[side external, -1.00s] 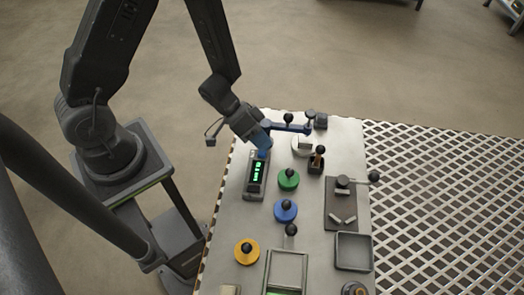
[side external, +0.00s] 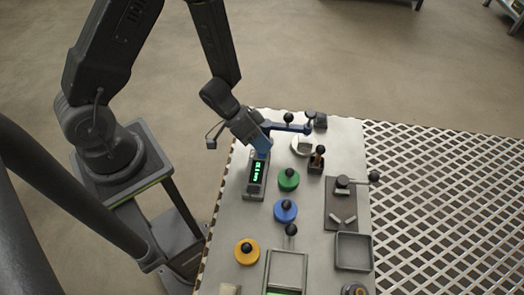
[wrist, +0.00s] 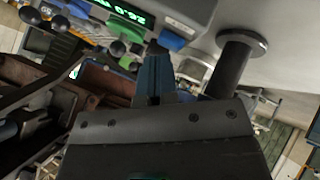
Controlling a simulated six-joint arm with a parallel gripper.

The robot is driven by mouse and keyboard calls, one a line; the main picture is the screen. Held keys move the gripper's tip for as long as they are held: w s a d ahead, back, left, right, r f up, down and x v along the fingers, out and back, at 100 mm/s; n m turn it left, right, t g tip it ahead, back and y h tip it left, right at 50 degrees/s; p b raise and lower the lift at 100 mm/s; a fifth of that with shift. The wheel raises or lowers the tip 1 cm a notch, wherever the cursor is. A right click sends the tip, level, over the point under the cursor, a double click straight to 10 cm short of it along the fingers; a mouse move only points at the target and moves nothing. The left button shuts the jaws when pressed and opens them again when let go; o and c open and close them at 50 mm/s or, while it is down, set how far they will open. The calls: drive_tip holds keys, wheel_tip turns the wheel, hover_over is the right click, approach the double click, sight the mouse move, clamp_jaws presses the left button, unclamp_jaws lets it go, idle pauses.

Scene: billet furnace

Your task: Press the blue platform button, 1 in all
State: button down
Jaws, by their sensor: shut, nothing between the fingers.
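A blue round button (side external: 286,211) with a black ball on top stands on the grey platform (side external: 226,215), between a green one and a yellow one. My gripper (side external: 266,151) is shut and empty. It is at the far end of the black display box, up and left of the blue button in the side view and apart from it. In the wrist view my blue fingers (wrist: 154,75) show together, with a blue patch (wrist: 172,40) just beyond them. I cannot tell whether that patch is the button.
A green button (side external: 289,179) and a yellow button (side external: 247,251) flank the blue one. The display box (side external: 256,177) stands left of the green button. A blue lever arm (side external: 291,127) is right of my gripper. An empty grey tray (side external: 353,251) lies at right.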

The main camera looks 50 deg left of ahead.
drive_tip(key=shift+f, duration=0.2)
drive_tip(key=shift+r, duration=0.85)
drive_tip(key=shift+r, duration=2.5)
